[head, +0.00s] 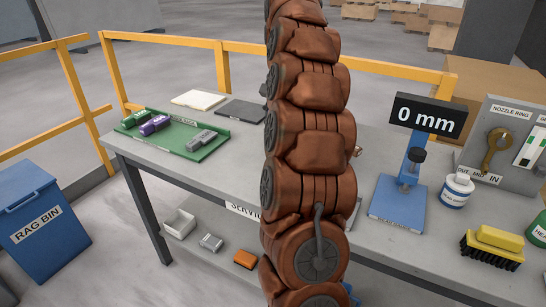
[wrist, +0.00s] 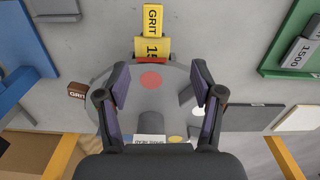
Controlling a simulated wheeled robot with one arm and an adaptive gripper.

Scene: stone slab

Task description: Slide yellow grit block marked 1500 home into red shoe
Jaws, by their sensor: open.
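In the head view my arm hides this area.
A blue gauge stand (head: 398,205), white jar (head: 457,190) and yellow brush (head: 494,246) stand right.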

